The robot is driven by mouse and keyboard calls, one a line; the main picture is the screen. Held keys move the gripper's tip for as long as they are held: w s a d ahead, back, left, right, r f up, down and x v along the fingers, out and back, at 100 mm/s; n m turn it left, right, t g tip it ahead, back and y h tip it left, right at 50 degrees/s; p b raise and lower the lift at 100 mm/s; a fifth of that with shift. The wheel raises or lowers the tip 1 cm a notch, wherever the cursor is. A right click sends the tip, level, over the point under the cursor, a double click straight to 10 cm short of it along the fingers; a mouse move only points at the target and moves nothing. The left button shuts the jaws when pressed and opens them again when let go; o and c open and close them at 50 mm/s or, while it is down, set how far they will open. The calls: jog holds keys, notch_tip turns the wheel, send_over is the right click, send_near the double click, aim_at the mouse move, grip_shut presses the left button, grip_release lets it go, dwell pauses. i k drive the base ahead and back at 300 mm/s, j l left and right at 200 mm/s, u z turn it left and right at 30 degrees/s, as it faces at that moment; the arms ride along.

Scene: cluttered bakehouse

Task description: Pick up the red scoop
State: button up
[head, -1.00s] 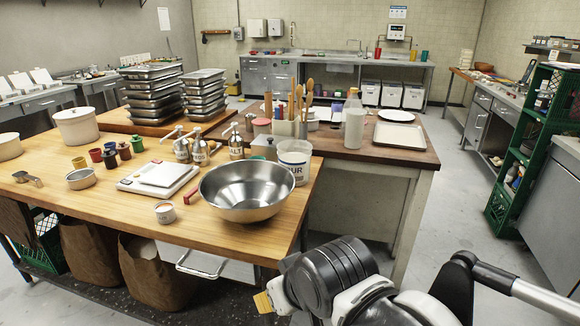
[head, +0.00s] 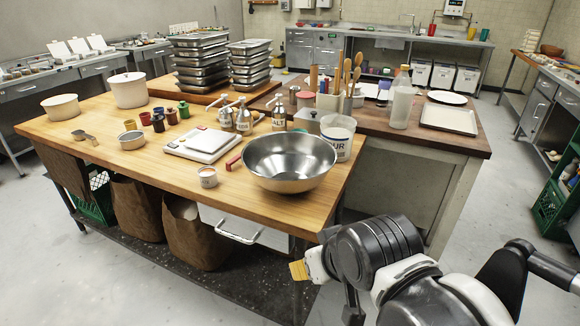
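A small red bar-shaped thing (head: 234,162) lies on the wooden worktable (head: 110,152), between the white scale and the steel bowl. It may be the red scoop or its handle; it is too small to tell, and I make out no scoop bowl. My arm is at the lower right, in front of the table. Its end, my gripper (head: 299,270), shows only as a yellowish pad beside dark links, below and to the right of the red thing and apart from it. The fingers are mostly hidden, so their opening is unclear.
A large steel bowl (head: 289,165), a flour tub (head: 339,135), a scale (head: 203,146) and a small tin (head: 208,177) surround the red thing. Pump bottles (head: 244,118) stand behind. The table's front left is fairly clear. Paper sacks (head: 195,235) stand below.

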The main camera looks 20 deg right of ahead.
aim_at(233, 161)
jog(key=i+j+z, duration=0.45)
jog(key=i+j, duration=0.4)
jog(key=i+j+z, duration=0.25)
jog(key=j, duration=0.25)
jog(key=i+j+z, duration=0.2)
jog(key=i+j, duration=0.2)
jog(key=j, duration=0.2)
